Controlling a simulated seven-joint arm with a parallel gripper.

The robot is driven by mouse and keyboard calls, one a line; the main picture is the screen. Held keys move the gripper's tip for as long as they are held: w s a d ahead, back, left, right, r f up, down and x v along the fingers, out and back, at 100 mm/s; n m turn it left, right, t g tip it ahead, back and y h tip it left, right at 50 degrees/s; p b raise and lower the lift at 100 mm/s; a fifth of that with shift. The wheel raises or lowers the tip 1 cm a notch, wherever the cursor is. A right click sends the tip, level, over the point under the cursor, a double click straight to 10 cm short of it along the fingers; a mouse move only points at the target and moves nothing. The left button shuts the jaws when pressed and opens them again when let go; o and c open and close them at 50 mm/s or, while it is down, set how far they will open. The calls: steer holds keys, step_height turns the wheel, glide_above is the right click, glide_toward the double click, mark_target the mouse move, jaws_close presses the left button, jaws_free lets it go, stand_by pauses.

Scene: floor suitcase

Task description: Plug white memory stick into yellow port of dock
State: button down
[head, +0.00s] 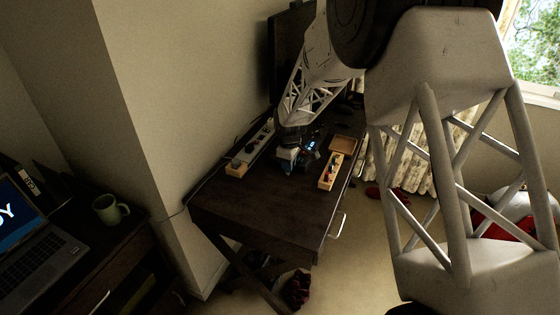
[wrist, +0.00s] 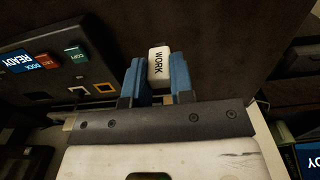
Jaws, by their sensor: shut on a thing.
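The white memory stick (wrist: 158,66), marked "WORK", is held between the blue fingers of my gripper (wrist: 158,80) in the wrist view. My gripper is shut on it, and the stick's end pokes out beyond the fingertips. The dark dock (wrist: 50,70) lies left of the gripper in the wrist view, apart from the stick. It has a blue "DOCK READY" screen, a red button and a green button. The yellow port (wrist: 104,88) is a yellow-orange frame on its near side. In the head view my gripper (head: 287,157) is low over the desk, and its stick cannot be made out.
On the dark desk (head: 265,203) stand a wooden tray with small items (head: 328,181), a flat wooden tray (head: 343,145) and a small wooden box (head: 236,169) by a power strip (head: 262,138). The front of the desk is clear. A mug (head: 110,209) stands on separate furniture.

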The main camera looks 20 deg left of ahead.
steer(key=shift+a, duration=0.1)
stand_by(0.3)
steer(key=shift+w+a+f, duration=0.25)
steer(key=shift+w+a, duration=1.25)
steer(key=shift+w, duration=0.65)
steer(key=shift+w+a+f, duration=0.25)
steer(key=shift+w+a, duration=1.3)
steer(key=shift+w, duration=0.65)
steer(key=shift+w+a+f, duration=0.25)
steer(key=shift+w+a, duration=1.25)
steer(key=shift+w, duration=0.65)
steer(key=shift+f, duration=1.75)
steer(key=shift+f, duration=0.1)
steer(key=c, duration=1)
jaws_free()
step_height(320, 180, up, 12)
steer(key=shift+r, duration=0.15)
